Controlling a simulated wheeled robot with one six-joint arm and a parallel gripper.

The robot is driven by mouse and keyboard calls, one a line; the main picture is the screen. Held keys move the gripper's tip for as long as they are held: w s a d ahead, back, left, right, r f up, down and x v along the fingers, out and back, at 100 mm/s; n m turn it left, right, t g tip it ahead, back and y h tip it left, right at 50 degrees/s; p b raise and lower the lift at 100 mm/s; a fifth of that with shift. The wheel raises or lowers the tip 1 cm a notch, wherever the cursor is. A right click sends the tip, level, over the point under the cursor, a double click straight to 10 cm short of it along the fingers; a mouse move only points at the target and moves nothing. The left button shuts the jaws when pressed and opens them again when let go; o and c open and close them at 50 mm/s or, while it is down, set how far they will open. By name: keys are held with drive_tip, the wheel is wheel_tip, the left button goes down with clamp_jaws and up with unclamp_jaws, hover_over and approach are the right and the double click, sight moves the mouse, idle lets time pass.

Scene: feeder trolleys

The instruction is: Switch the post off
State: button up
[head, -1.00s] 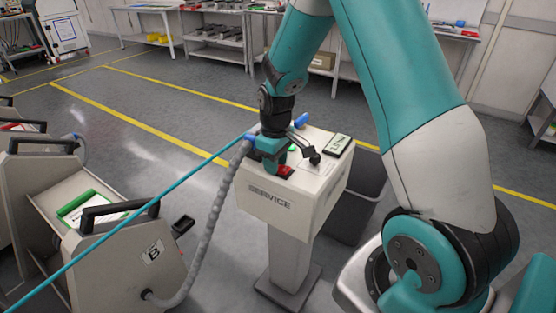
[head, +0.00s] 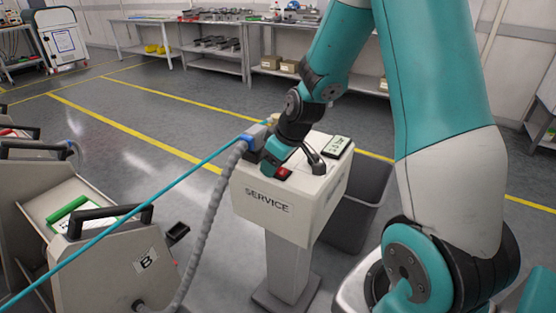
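The post (head: 290,195) is a pale box marked SERVICE on a grey column, in the middle of the head view. A red switch (head: 283,174) sits on its top near the front edge. The top behind my gripper is hidden.
A grey hose (head: 205,230) with a blue-grey connector (head: 255,135) joins the post's left side to trolley B (head: 120,260). A teal line (head: 130,220) crosses in front of the trolley.

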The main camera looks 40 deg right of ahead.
drive_tip(key=shift+r, duration=0.1)
drive_tip(key=p+v, duration=0.2)
drive_tip(key=v, duration=1.5)
drive_tip(key=shift+d+r, duration=0.1)
drive_tip(key=shift+d, duration=0.05)
drive_tip(key=s+a+r+n+g+y+p, duration=0.1)
drive_tip(key=s+a+r+p, duration=0.15)
drive_tip(key=a, duration=0.35)
drive_tip(key=s+a+r+y+p, duration=0.1)
drive_tip(key=a+r+p, duration=0.2)
drive_tip(key=a, duration=0.3)
drive_tip(key=s+a+r+n+g+p, duration=0.2)
drive_tip(key=s+a+r+g+p, duration=0.1)
drive_tip(key=s+a, duration=0.8)
wheel_tip(320, 180, up, 2)
drive_tip(key=shift+s+a+r+y+p, duration=0.1)
drive_tip(key=shift+s+a+y+p, duration=0.3)
drive_tip(key=shift+s+p, duration=0.45)
